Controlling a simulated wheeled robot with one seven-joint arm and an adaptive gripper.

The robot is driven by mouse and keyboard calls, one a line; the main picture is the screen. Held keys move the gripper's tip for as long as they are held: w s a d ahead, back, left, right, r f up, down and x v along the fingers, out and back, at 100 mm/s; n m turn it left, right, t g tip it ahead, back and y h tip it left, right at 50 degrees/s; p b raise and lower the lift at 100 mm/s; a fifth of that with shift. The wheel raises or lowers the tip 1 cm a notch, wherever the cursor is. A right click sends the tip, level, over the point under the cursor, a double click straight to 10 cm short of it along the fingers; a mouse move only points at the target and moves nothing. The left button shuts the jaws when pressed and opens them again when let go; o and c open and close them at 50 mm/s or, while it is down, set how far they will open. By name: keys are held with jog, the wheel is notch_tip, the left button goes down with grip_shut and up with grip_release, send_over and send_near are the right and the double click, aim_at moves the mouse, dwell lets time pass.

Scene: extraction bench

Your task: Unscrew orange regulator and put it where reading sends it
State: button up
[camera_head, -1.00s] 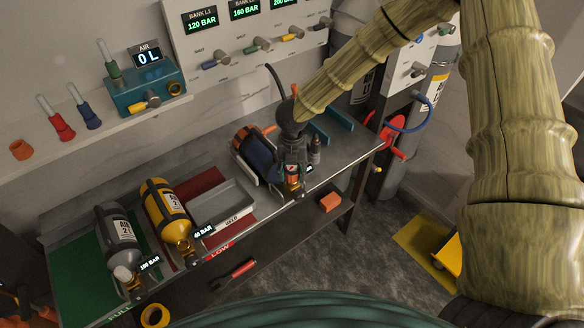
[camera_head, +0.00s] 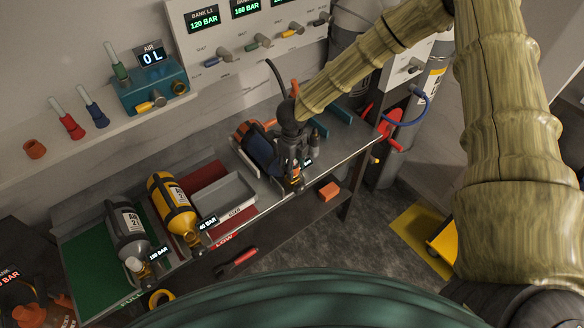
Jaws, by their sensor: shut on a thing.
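My gripper (camera_head: 292,184) points down at the valve end of the blue-and-orange cylinder (camera_head: 257,146), which lies in a cradle on the bench. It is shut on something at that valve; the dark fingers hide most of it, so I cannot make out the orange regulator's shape. A small display (camera_head: 308,162) beside the gripper is mostly covered and its reading cannot be told. A grey cylinder (camera_head: 130,228) and a yellow cylinder (camera_head: 174,205) lie to the left, each with a BAR display. A grey tray (camera_head: 249,186) sits between the yellow cylinder and the gripper.
The bench has a green area (camera_head: 85,262) marked FULL and a red area (camera_head: 200,174) marked LOW. A wall shelf holds coloured fittings and the teal AIR box (camera_head: 150,94), reading 0 L. A panel (camera_head: 228,40) shows bank pressures. An orange block (camera_head: 329,191) lies below the bench edge.

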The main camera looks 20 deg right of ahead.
jog(key=n, duration=0.3)
jog(key=shift+n, duration=0.3)
jog(key=o, duration=1.2)
jog(key=shift+c, duration=0.2)
jog(key=m+b, duration=0.2)
jog(key=m, duration=0.4)
jog(key=shift+f, duration=0.1)
jog(key=m+b, duration=0.2)
jog(key=m, duration=0.5)
jog(key=shift+m+b, duration=0.3)
jog(key=shift+b, duration=0.05)
jog(key=m+b, duration=0.3)
jog(key=m, duration=0.3)
jog(key=shift+m, duration=0.3)
jog(key=m+b, duration=0.3)
jog(key=m, duration=0.2)
jog(key=shift+m, duration=0.4)
jog(key=shift+m+b, duration=0.4)
jog(key=shift+m, duration=0.4)
